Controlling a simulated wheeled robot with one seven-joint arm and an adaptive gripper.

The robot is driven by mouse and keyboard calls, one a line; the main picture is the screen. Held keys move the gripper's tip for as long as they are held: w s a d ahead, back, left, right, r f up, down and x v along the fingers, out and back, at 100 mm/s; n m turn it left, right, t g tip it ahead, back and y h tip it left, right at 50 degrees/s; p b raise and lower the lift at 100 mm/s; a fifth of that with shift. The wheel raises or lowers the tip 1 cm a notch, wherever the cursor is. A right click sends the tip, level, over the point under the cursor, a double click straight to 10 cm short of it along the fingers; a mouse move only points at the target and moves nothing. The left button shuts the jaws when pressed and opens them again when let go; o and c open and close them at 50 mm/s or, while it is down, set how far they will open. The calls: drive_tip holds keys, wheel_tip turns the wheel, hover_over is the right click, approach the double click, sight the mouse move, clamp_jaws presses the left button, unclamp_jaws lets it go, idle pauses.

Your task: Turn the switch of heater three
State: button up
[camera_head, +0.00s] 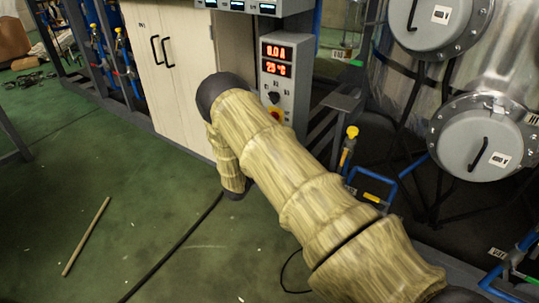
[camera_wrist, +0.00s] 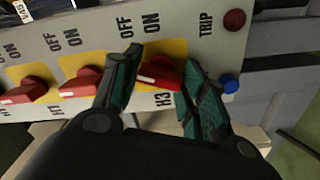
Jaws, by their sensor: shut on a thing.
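The heater three switch (camera_wrist: 160,74) is a red knob with a white mark on a yellow plate, above the label H3 in the wrist view. OFF and ON are printed by its plate. My gripper (camera_wrist: 162,64) has one dark green finger on each side of this knob and is shut on it. The fingers cover parts of the yellow plate. The white mark is on the knob's left part. In the head view my gripper and this switch cannot be made out.
Two similar red switches, one near (camera_wrist: 80,82) and one further left (camera_wrist: 28,90), sit beside it. A dark red TRIP button (camera_wrist: 234,20) and a blue button (camera_wrist: 229,83) are to the right. The head view shows a display box (camera_head: 287,75), a cabinet (camera_head: 165,70) and a steel vessel (camera_head: 425,95).

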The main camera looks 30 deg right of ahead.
drive_tip(key=n+p, duration=0.1)
drive_tip(key=n, duration=0.3)
drive_tip(key=shift+s+n, duration=0.1)
drive_tip(key=shift+n, duration=0.3)
drive_tip(key=shift+f, duration=0.1)
drive_tip(key=o, duration=1)
drive_tip(key=v, duration=1.2)
